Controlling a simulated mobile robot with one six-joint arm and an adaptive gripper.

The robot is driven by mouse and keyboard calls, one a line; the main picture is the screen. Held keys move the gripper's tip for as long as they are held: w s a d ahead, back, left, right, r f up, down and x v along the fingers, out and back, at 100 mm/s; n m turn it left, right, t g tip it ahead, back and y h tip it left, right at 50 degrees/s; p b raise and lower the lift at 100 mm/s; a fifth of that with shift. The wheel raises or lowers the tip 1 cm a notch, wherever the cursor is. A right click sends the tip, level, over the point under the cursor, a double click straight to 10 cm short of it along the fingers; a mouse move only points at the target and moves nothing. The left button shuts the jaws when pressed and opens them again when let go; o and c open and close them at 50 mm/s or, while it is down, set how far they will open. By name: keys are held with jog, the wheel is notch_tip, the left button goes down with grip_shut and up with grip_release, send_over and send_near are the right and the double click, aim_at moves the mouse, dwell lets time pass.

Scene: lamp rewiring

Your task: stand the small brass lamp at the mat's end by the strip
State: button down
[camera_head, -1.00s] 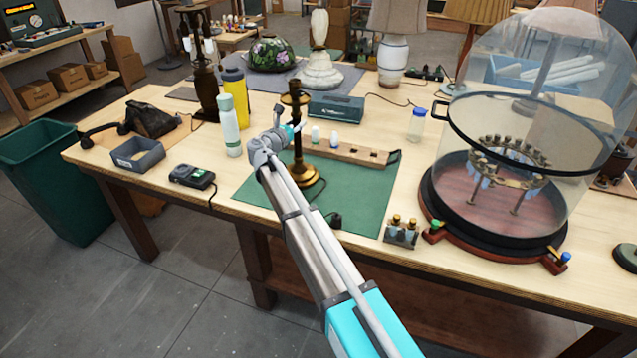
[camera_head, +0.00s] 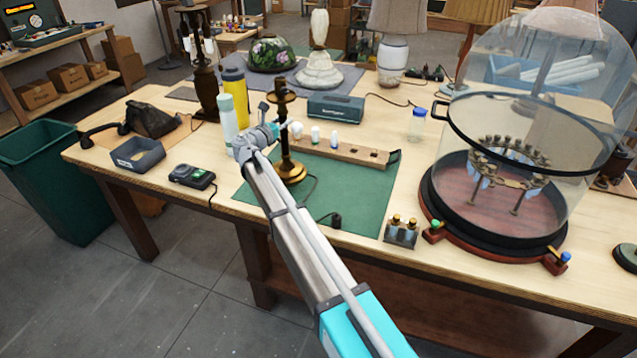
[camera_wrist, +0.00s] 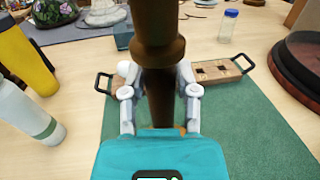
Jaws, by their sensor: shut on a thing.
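The small brass lamp (camera_head: 291,171) is upright, its dark stem rising through my gripper (camera_head: 277,129). In the wrist view my gripper (camera_wrist: 160,98) is shut on the stem of the lamp (camera_wrist: 157,50), one finger on each side. The lamp's round base is over the left part of the green mat (camera_head: 362,208), close to the strip; I cannot tell if it touches the mat. The wooden strip (camera_head: 350,152) lies along the mat's far edge, with white bulbs in its left part and a dark handle at its right end. In the wrist view the lamp hides part of the strip (camera_wrist: 216,71).
A pale bottle (camera_head: 228,126) and a yellow bottle (camera_head: 238,97) stand close left of my gripper. A glass dome (camera_head: 545,120) on a dark base stands right of the mat. A cord and black plug lie on the mat. The mat's front right is mostly clear.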

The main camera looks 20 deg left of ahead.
jog(key=a, duration=0.8)
jog(key=shift+w, duration=0.25)
dwell(0.7)
jog(key=shift+f+b, duration=2.45)
jog(key=shift+b, duration=0.05)
dwell(2.3)
jog(key=shift+c, duration=1.5)
grip_release()
jog(key=shift+d, duration=0.1)
jog(key=shift+s, duration=0.1)
